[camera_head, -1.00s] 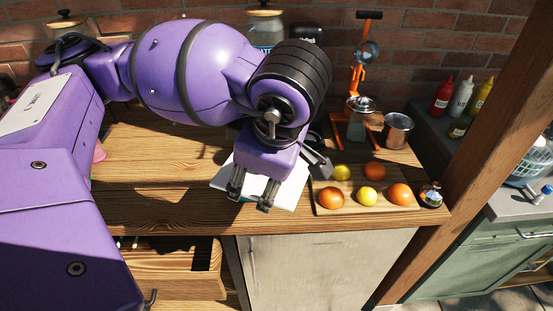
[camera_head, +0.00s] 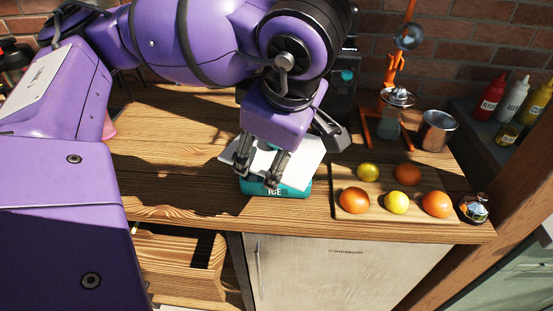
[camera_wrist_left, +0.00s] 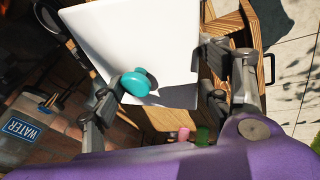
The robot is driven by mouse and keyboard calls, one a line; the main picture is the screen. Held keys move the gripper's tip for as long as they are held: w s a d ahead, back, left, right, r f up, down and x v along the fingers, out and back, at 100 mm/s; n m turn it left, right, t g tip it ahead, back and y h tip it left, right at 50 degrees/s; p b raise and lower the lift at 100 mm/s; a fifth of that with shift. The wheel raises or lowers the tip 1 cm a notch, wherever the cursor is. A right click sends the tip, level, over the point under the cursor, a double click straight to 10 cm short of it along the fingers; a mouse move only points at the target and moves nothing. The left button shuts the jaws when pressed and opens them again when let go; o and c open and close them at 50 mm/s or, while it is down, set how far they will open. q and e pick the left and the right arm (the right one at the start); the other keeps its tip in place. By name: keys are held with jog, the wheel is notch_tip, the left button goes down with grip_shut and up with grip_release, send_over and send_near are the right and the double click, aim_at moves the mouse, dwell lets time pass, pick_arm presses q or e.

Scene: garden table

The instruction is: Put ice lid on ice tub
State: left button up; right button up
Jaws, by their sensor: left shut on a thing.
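The ice lid, a white square plate (camera_head: 308,152) with a teal knob (camera_wrist_left: 138,82), is held by my left gripper (camera_head: 258,173). The gripper is shut on it, with its fingers pointing down and forward. The ice tub (camera_head: 300,189), teal with "ICE" on its front, stands on the wooden counter just under the lid. The lid looks tilted and covers the tub's top; whether they touch I cannot tell. The white plate (camera_wrist_left: 140,40) also fills the upper middle of the left wrist view. My right gripper is not in view.
A cutting board (camera_head: 380,207) with oranges and lemons lies right of the tub. A juicer (camera_head: 392,100) and metal cup (camera_head: 437,130) stand behind it. An open drawer (camera_head: 180,262) is below the counter at the left. The counter left of the tub is mostly clear.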

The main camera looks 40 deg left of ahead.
pick_arm(q)
jog(key=w+a+f, duration=0.1)
jog(key=w+f, duration=0.1)
jog(key=f, duration=0.1)
jog(key=w+a+f, duration=0.2)
jog(key=w+f, duration=0.1)
jog(key=f, duration=0.1)
jog(key=w+a+f+b, duration=0.1)
jog(key=w+a+f, duration=0.1)
jog(key=f, duration=0.1)
jog(key=shift+w+f, duration=0.15)
jog(key=shift+f, duration=0.2)
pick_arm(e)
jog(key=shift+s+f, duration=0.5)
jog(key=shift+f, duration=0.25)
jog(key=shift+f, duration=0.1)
pick_arm(q)
jog(key=shift+f, duration=0.2)
jog(key=o, duration=1.2)
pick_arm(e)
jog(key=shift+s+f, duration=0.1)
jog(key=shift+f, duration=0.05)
